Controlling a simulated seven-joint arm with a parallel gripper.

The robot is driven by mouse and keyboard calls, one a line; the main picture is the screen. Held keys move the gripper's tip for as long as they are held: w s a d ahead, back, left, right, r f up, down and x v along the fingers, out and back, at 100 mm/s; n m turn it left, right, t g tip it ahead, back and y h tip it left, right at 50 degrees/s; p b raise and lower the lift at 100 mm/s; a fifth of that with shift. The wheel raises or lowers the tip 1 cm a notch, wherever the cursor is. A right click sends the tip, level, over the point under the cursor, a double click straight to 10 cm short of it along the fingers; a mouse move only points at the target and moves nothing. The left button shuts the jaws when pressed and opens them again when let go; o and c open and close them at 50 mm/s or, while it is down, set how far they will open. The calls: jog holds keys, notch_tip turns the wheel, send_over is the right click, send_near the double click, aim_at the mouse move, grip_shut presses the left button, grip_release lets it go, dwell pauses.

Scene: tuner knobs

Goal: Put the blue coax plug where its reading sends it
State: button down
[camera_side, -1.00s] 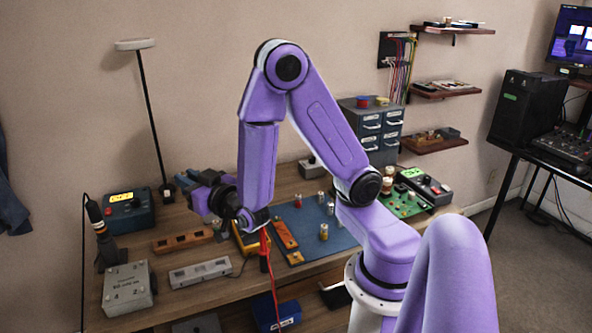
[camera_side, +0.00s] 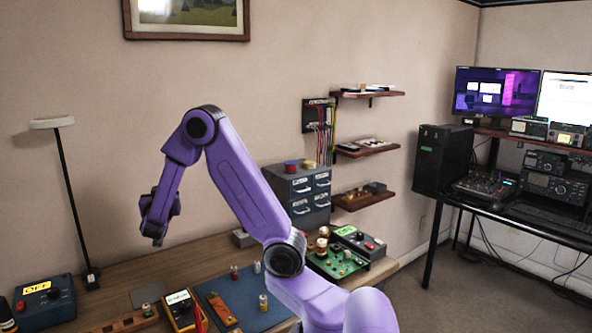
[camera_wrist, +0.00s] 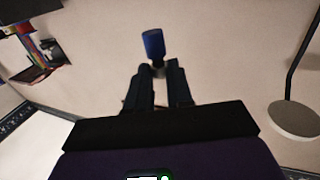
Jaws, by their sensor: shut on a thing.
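The blue coax plug (camera_wrist: 154,44) is between the fingertips of my gripper (camera_wrist: 158,70) in the wrist view, its blue end pointing away from the wrist. My gripper is shut on it. In the side view my gripper (camera_side: 157,239) is raised above the back of the bench, near the wall; the plug is too small to make out there. A yellow-framed meter (camera_side: 181,309) with a lit display stands on the bench below; its reading is too small to tell.
A blue box (camera_side: 45,303) showing "OFF" is at the lower left. A blue mat (camera_side: 252,313) holds small cylinders. A green circuit board (camera_side: 337,264) and a grey drawer cabinet (camera_side: 298,195) are to the right. A lamp (camera_side: 52,123) stands at left. Air around my gripper is clear.

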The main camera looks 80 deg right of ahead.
jog(key=s+d+r+m+g, duration=0.35)
jog(key=s+d+g, duration=0.45)
jog(key=d, duration=0.4)
jog(key=s+d+r+m+g, duration=0.3)
jog(key=s+d+m+g, duration=0.2)
jog(key=s+d, duration=0.5)
jog(key=s+d+r+m+g+y, duration=0.1)
jog(key=s+d+m+g, duration=0.15)
jog(key=s, duration=0.35)
jog(key=s+d+r+m+g+y, duration=0.1)
jog(key=s+d+r+g, duration=0.1)
jog(key=s+d, duration=0.25)
send_over(282, 177)
notch_tip(282, 177, down, 11)
jog(key=shift+a+r, duration=0.1)
jog(key=shift+r, duration=0.1)
jog(key=shift+a+f, duration=0.1)
jog(key=shift+f, duration=1.25)
jog(key=shift+f, duration=0.15)
